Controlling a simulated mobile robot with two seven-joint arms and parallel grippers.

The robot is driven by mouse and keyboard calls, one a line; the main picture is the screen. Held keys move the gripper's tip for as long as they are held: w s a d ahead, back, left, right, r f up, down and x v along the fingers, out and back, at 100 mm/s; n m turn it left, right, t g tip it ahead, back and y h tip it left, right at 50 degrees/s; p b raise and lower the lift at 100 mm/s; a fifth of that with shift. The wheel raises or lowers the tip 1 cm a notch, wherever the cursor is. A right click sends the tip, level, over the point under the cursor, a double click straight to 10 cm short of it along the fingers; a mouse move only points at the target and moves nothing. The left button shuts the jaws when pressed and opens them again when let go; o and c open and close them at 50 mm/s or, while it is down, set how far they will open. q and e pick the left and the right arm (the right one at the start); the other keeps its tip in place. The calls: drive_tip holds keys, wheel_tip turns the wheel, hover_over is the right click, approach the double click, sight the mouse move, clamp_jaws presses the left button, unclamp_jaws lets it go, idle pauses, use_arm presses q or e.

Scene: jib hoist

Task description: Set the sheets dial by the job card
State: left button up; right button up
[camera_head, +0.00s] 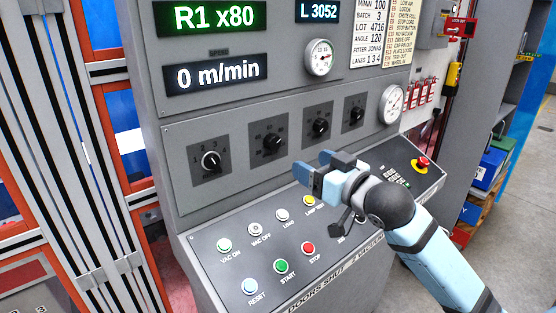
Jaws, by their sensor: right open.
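A row of black dials runs along the grey panel: the leftmost dial (210,161), with large digits around it, a second dial (268,142), a third dial (317,124) and a fourth dial (353,114). Their name labels are too small to read, so I cannot tell which is the sheets dial. The job card (368,35) is at the top right; I read M/MIN 100, BATCH 3, LOT 4716, ANGLE 120, LANES 1 3 4. Its top is cut off. My right gripper (318,172) is open and empty, below the third dial and apart from it. My left gripper is out of view.
The upper display (214,17) reads R1 x80, the speed display (215,74) 0 m/min. Below the dials, a sloping console has several buttons, including start (281,266) and stop (308,248). A red emergency stop (421,163) is at its right end. My right arm covers part of the console.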

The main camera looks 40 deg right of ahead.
sight(276, 144)
drive_tip(key=w, duration=0.7)
drive_tip(key=w+a, duration=0.1)
drive_tip(key=w, duration=0.3)
drive_tip(key=shift+w+b, duration=0.3)
drive_tip(key=shift+b, duration=0.1)
drive_tip(key=c, duration=0.9)
